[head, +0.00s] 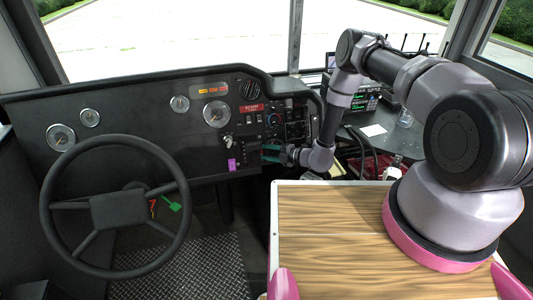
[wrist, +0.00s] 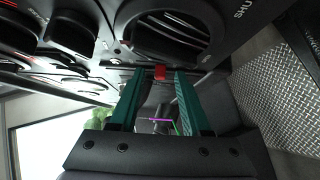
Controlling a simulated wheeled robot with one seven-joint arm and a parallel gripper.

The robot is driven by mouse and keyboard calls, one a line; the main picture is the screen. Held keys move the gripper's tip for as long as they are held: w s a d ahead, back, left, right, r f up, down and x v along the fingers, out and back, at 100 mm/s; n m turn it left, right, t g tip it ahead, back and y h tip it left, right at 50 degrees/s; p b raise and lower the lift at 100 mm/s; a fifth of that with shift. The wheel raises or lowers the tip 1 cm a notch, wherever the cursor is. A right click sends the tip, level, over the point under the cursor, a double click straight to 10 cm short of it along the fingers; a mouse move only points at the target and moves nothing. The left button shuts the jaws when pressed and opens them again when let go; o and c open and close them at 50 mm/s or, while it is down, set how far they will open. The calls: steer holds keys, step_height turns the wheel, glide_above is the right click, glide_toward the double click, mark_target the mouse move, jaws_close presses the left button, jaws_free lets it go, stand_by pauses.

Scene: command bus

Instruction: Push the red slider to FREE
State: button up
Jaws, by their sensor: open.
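A small red piece, which looks like the slider (wrist: 160,72), shows in the wrist view on the dark panel, in line with the gap between my fingertips. My gripper (wrist: 160,84) is open, with one green finger on each side of the red piece. I cannot tell whether a finger touches it. In the head view my gripper (head: 270,153) is at the lower right of the dashboard, and the slider is not discernible there. No FREE marking is readable.
The dashboard (head: 120,105) carries gauges, switches and a purple piece (head: 232,165) left of my gripper. A round black opening (wrist: 172,38) lies beside the red piece in the wrist view. The steering wheel (head: 115,210) stands at left, and a wooden-topped surface (head: 330,215) in front.

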jaws_close()
stand_by(1.4)
